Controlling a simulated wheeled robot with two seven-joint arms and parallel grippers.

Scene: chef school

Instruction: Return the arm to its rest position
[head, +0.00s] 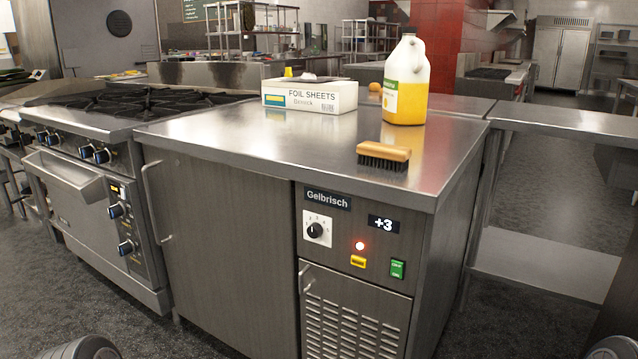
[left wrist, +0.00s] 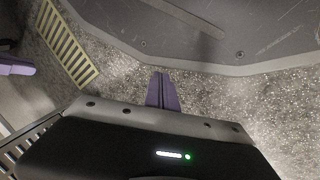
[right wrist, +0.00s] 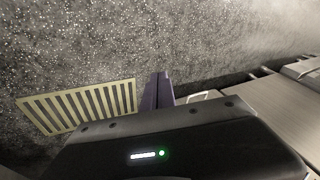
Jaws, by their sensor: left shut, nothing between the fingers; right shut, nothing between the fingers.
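My left gripper (left wrist: 162,91) shows in the left wrist view, its two purple fingers shut together with nothing between them, above the speckled floor. My right gripper (right wrist: 156,90) shows in the right wrist view, also shut and empty above the floor. In the head view neither gripper shows; only rounded parts of my own arms show at the bottom left and bottom right corners. Both grippers are apart from the counter and the things on it.
A steel-topped cabinet (head: 230,135) stands ahead, holding a foil sheets box (head: 310,97), a jug of yellow liquid (head: 406,85) and a wooden brush (head: 384,155). A stove (head: 95,130) stands at left, a steel table (head: 560,120) at right. A floor grate (right wrist: 78,106) lies below.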

